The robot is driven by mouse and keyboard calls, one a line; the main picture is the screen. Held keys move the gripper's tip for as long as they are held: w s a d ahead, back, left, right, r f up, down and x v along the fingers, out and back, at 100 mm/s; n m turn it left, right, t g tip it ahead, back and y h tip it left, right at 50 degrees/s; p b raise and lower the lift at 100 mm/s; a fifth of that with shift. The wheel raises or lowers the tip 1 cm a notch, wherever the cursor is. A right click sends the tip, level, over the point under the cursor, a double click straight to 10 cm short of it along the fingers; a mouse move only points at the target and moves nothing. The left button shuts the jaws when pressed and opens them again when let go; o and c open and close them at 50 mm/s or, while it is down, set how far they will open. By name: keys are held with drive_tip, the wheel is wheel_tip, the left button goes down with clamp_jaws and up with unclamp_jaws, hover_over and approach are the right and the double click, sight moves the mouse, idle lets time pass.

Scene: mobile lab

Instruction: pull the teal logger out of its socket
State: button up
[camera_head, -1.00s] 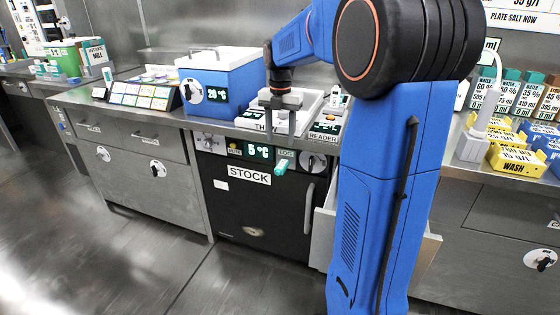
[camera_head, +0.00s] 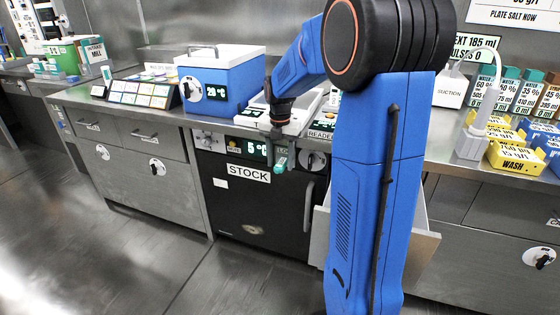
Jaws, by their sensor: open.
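The teal logger (camera_head: 281,164) is a small stick with a pale end. It sticks out from the front panel of the black STOCK fridge (camera_head: 262,205), just right of the green 5 °C display. My gripper (camera_head: 281,155) points down in front of that panel. Its jaws are open, with one finger on each side of the logger as seen from here. I cannot tell whether either finger touches it. The gripper hides most of the LOG label and the socket.
A blue box with a white lid (camera_head: 220,80) stands on the counter above, left of my arm. A dial (camera_head: 313,161) sits right of the logger. A drawer (camera_head: 421,245) stands open at right. The floor in front is clear.

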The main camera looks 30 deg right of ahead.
sight(276, 166)
drive_tip(key=c, duration=1.1)
drive_tip(key=shift+s+a, duration=0.3)
drive_tip(key=shift+a, duration=0.05)
drive_tip(key=shift+s+a, duration=0.95)
drive_tip(key=shift+a, duration=0.3)
